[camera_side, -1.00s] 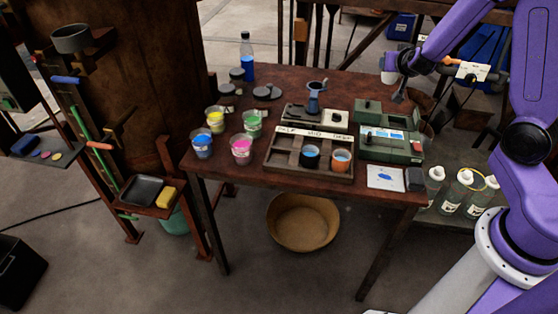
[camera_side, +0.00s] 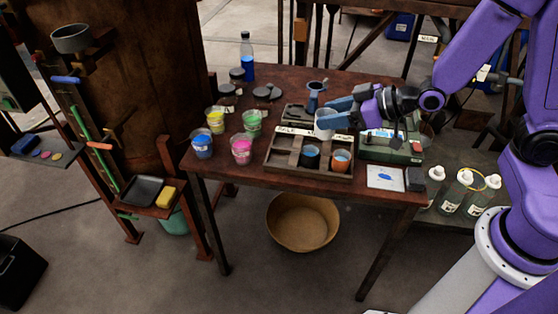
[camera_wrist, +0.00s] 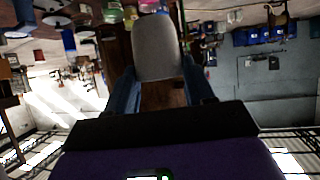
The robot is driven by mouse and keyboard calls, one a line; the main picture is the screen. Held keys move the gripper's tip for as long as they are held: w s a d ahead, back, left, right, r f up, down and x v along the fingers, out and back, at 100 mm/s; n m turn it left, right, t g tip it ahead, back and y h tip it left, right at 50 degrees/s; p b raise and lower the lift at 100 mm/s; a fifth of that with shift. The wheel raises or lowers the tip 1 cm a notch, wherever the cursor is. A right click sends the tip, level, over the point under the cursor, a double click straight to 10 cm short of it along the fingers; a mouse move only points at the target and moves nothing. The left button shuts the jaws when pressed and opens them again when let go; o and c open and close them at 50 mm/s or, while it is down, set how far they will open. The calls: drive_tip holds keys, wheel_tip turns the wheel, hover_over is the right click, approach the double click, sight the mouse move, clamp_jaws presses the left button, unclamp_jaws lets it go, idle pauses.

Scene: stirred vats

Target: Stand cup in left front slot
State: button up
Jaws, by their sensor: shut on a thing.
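My gripper (camera_side: 338,112) is shut on a pale grey-white cup (camera_side: 324,123); its blue fingers are on either side of it. The cup is over the back part of the wooden slotted rack (camera_side: 308,177). In the wrist view the cup (camera_wrist: 157,48) stands between the two fingers (camera_wrist: 158,88). The rack's left front slot (camera_side: 283,159) looks empty. A dark cup with blue liquid (camera_side: 311,158) is in the middle front slot and an orange cup with light blue liquid (camera_side: 341,161) in the right one. The cup's base and its gap above the rack cannot be told.
Cups of yellow (camera_side: 215,121), green (camera_side: 252,123), blue (camera_side: 202,147) and pink (camera_side: 241,150) stand left of the rack. A small blue vessel (camera_side: 314,97) is behind it. A green device (camera_side: 392,148) is close on the right, under my wrist. Bare table lies in front.

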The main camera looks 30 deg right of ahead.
drive_tip(key=shift+w+d+f, duration=0.1)
drive_tip(key=shift+w+f, duration=0.05)
drive_tip(key=shift+f, duration=1.1)
drive_tip(key=shift+w+f, duration=0.1)
drive_tip(key=shift+f, duration=1.1)
drive_tip(key=shift+w+a+f, duration=0.6)
drive_tip(key=shift+w+f, duration=1.55)
drive_tip(key=shift+w, duration=0.1)
drive_tip(key=shift+w+a+f, duration=0.6)
drive_tip(key=shift+w+f, duration=1.6)
drive_tip(key=shift+w+a+f, duration=0.6)
drive_tip(key=shift+w+f, duration=1.55)
drive_tip(key=shift+w, duration=0.1)
drive_tip(key=o, duration=1.1)
drive_tip(key=shift+f, duration=0.15)
drive_tip(key=shift+c, duration=0.2)
